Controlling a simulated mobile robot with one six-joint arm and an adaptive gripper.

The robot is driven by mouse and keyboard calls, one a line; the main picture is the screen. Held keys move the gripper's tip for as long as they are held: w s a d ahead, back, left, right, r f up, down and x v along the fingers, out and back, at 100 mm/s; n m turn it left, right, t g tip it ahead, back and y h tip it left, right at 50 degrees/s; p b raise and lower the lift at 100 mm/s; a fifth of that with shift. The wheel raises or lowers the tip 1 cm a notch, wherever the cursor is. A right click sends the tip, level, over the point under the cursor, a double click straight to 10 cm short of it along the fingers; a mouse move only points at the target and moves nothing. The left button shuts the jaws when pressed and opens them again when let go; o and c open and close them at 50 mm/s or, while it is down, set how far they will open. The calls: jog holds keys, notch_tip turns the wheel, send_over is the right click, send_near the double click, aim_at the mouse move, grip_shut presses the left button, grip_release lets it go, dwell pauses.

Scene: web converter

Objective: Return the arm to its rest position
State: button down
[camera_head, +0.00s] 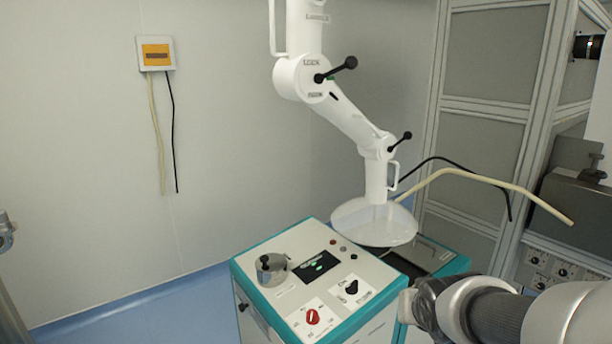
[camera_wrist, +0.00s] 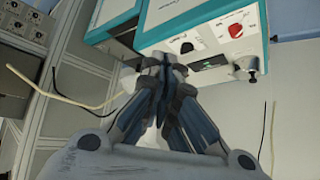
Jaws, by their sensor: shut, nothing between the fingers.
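My gripper shows large in the wrist view (camera_wrist: 165,68), with its two fingers together and nothing between them. It hangs in front of the teal and white control cabinet (camera_wrist: 215,22), whose panel has a red knob and a black knob. In the head view my arm enters at the lower right, beside the right side of the cabinet (camera_head: 285,262). The fingertips cannot be made out in that view. The red knob (camera_head: 312,317), the black knob (camera_head: 352,287) and a small lit display (camera_head: 318,265) are on the cabinet top.
A white jointed equipment arm (camera_head: 345,120) with a round dish (camera_head: 374,222) hangs over the cabinet's rear. A metal pot-like part (camera_head: 270,268) stands on the panel. A cream hose (camera_head: 490,181) and a black cable run to the right, by grey wall panels.

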jog(key=s+a+n+g, duration=0.1)
jog(key=s+a+g, duration=0.1)
jog(key=s, duration=1)
jog(key=s+a+r+n+g+y, duration=0.1)
jog(key=s+a, duration=0.3)
jog(key=s, duration=0.9)
jog(key=shift+a+r+g+y, duration=0.2)
jog(key=shift+g+y, duration=0.1)
jog(key=shift+g, duration=0.2)
jog(key=shift+w, duration=0.1)
